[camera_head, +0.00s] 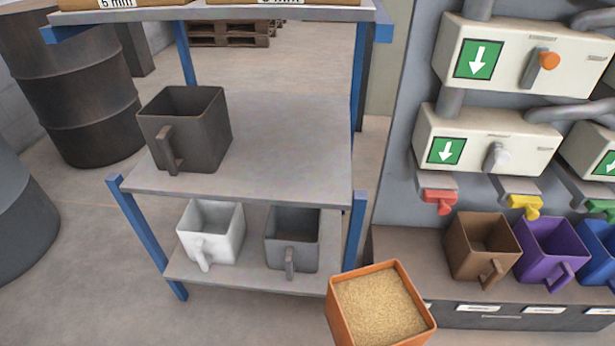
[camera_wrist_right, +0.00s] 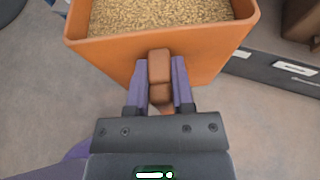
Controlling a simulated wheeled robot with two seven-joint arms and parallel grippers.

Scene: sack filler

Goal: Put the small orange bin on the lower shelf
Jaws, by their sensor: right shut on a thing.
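The small orange bin (camera_head: 340,318), filled with grainy tan material, is at the bottom of the head view, in front of the shelf unit's right side. In the right wrist view my right gripper (camera_wrist_right: 160,92) is shut on the handle of the orange bin (camera_wrist_right: 110,62). The bin looks roughly level. The lower shelf (camera_head: 255,276) holds a white bin (camera_head: 222,225) at left and a dark grey bin (camera_head: 296,255) right of it. Bare shelf shows at its front edge and a narrow strip at right. My left gripper is not in view.
A larger dark bin (camera_head: 205,120) stands on the middle shelf (camera_head: 290,150), whose right side is clear. Blue posts (camera_head: 354,240) frame the shelves. At right, brown (camera_head: 465,262), purple (camera_head: 535,262) and blue bins stand on a counter under dispensers. Dark drums (camera_head: 90,100) stand at left.

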